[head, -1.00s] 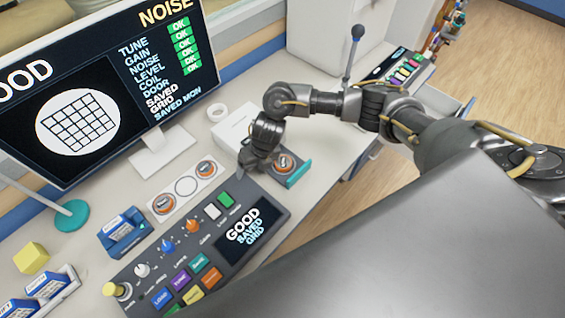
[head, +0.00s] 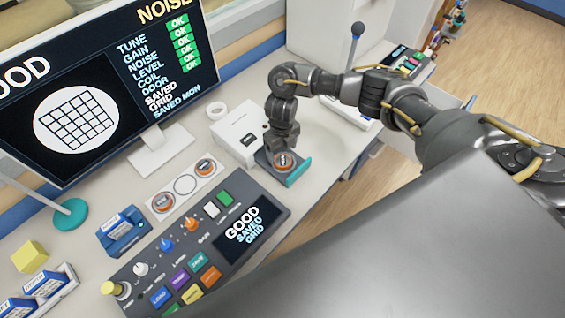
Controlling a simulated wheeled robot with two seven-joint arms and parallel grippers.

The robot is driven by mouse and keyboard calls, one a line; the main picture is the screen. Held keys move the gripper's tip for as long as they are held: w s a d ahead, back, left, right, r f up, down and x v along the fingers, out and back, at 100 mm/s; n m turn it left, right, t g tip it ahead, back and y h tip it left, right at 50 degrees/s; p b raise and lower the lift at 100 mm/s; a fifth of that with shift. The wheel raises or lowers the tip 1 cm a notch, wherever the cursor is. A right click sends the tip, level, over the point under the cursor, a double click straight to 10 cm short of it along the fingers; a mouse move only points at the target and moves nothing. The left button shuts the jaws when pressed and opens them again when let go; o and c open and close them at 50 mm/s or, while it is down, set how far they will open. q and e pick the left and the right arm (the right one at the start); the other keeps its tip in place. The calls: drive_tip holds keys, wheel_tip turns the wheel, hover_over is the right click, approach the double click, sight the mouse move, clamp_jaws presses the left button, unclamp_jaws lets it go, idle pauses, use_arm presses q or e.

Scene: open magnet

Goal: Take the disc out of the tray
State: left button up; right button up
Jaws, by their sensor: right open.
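The disc (head: 283,161), orange-rimmed with a dark centre and a pale mark, lies in the small open tray (head: 299,172). The tray has a teal front edge and sticks out of a white box (head: 235,128). My right gripper (head: 281,148) points down just above the far side of the tray, over the disc. It is open, and its fingers partly cover the disc's far edge. I cannot tell whether the fingers touch the disc. My left gripper is not in view.
A white strip (head: 174,184) holds two similar discs, one at each end, with an empty circle between them. A dark control panel (head: 190,262) stands in front. A monitor (head: 100,85) stands behind on the left. The desk right of the tray is clear.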

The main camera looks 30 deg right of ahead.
sight(283, 159)
drive_tip(key=shift+d+f+p, duration=0.1)
drive_tip(key=shift+f+p, duration=0.2)
drive_tip(key=shift+f, duration=2.3)
drive_tip(key=c, duration=1.1)
drive_tip(key=shift+r, duration=0.1)
